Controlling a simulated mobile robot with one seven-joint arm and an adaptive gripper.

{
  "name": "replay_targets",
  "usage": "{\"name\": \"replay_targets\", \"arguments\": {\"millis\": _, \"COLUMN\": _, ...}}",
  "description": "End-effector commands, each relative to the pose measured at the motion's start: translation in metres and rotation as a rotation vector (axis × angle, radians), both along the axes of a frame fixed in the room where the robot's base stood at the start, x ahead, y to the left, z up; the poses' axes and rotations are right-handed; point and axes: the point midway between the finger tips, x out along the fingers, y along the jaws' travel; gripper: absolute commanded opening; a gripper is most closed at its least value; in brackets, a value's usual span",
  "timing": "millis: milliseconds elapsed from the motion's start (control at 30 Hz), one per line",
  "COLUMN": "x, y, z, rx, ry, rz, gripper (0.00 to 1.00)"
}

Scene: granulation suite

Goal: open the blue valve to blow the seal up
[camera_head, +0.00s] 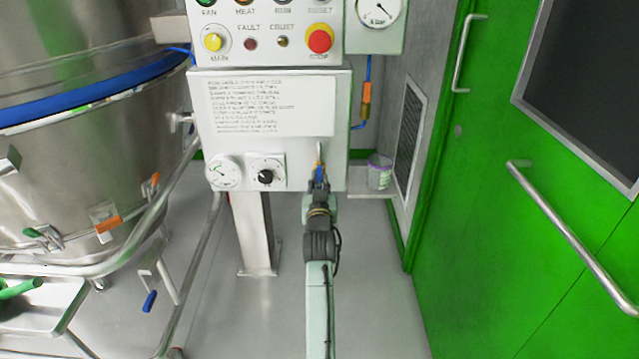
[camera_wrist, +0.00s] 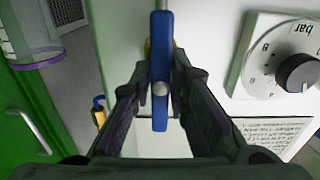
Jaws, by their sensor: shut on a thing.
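The blue valve handle (camera_wrist: 160,60) stands between the two fingers of my gripper (camera_wrist: 161,88) in the wrist view, with a round silver bolt on it. The fingers are closed on its sides. In the head view my gripper (camera_head: 318,184) is at the lower right of the white control box (camera_head: 225,150), and the handle there is mostly hidden, with only a bit of blue and brass showing above the fingers. The blue seal (camera_head: 95,90) is a band around the steel vessel at the left.
A round gauge (camera_head: 222,172) and a black regulator knob (camera_head: 265,177) sit left of my gripper; the knob also shows in the wrist view (camera_wrist: 297,73). A clear jar (camera_head: 379,172) with a purple rim stands to the right. A green door (camera_head: 540,180) fills the right side.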

Motion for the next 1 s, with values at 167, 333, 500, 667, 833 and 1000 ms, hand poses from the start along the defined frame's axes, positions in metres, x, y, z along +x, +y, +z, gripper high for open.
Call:
{"name": "replay_targets", "arguments": {"millis": 167, "x": 0.0, "y": 0.002, "z": 0.0, "rx": -0.001, "ry": 0.0, "rz": 0.003, "gripper": 0.0}}
{"name": "replay_targets", "arguments": {"millis": 333, "x": 0.0, "y": 0.002, "z": 0.0, "rx": 0.0, "ry": 0.0, "rz": 0.002, "gripper": 0.21}}
{"name": "replay_targets", "arguments": {"millis": 500, "x": 0.0, "y": 0.001, "z": 0.0, "rx": 0.0, "ry": 0.0, "rz": 0.001, "gripper": 0.32}}
{"name": "replay_targets", "arguments": {"millis": 667, "x": 0.0, "y": 0.001, "z": 0.0, "rx": 0.0, "ry": 0.0, "rz": 0.001, "gripper": 0.37}}
{"name": "replay_targets", "arguments": {"millis": 833, "x": 0.0, "y": 0.0, "z": 0.0, "rx": 0.001, "ry": 0.0, "rz": 0.0, "gripper": 0.37}}
{"name": "replay_targets", "arguments": {"millis": 1000, "x": -0.012, "y": 0.0, "z": -0.001, "rx": 0.001, "ry": 0.0, "rz": 0.0, "gripper": 0.37}}
